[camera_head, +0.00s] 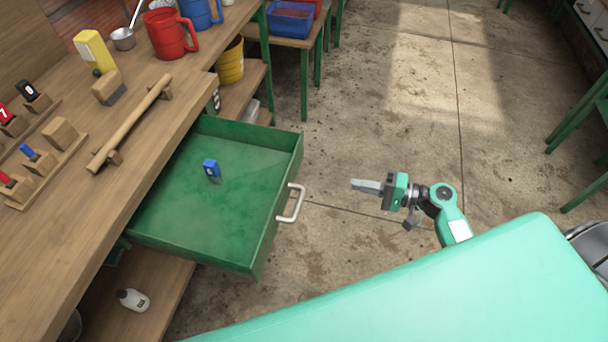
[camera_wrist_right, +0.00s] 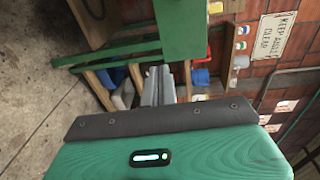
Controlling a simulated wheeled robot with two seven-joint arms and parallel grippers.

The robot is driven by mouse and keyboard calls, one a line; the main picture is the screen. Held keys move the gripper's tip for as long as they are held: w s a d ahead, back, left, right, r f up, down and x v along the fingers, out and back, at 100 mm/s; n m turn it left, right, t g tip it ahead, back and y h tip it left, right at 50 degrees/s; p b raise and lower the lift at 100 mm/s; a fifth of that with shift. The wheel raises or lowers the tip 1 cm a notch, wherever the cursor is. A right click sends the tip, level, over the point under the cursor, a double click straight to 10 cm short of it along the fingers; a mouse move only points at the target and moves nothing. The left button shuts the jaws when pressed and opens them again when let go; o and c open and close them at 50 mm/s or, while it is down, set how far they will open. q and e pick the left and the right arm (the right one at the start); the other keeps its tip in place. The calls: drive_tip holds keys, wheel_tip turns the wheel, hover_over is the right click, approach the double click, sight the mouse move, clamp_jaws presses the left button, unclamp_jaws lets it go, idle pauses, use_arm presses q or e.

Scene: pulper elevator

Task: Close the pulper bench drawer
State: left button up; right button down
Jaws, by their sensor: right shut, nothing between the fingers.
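The green bench drawer (camera_head: 146,219) stands pulled out from the wooden bench (camera_head: 60,245) in the head view. A pale bar handle (camera_head: 291,203) is on its front. My left gripper is not in view.
A wooden rail (camera_head: 130,122), a red mug (camera_head: 170,33) and several blocks stand on the bench top. A white bottle (camera_head: 133,300) lies on the shelf below. A yellow bucket (camera_head: 230,63) is behind the drawer. The concrete floor (camera_head: 390,130) right of the drawer is mostly clear.

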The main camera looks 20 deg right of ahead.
wheel_tip(320, 180, up, 3)
drive_tip(key=y, duration=0.1)
drive_tip(key=p, duration=0.3)
approach(296, 165)
drive_tip(key=shift+n, duration=0.3)
drive_tip(key=x, duration=0.5)
drive_tip(key=shift+w+a+r, duration=0.1)
drive_tip(key=shift+a+r, duration=0.05)
drive_tip(key=shift+a, duration=0.05)
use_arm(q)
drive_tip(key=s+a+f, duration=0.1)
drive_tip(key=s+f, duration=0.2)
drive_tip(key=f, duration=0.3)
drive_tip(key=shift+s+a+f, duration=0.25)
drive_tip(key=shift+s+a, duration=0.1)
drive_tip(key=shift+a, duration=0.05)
use_arm(e)
drive_tip(key=shift+w+a, duration=0.4)
drive_tip(key=shift+a, duration=0.2)
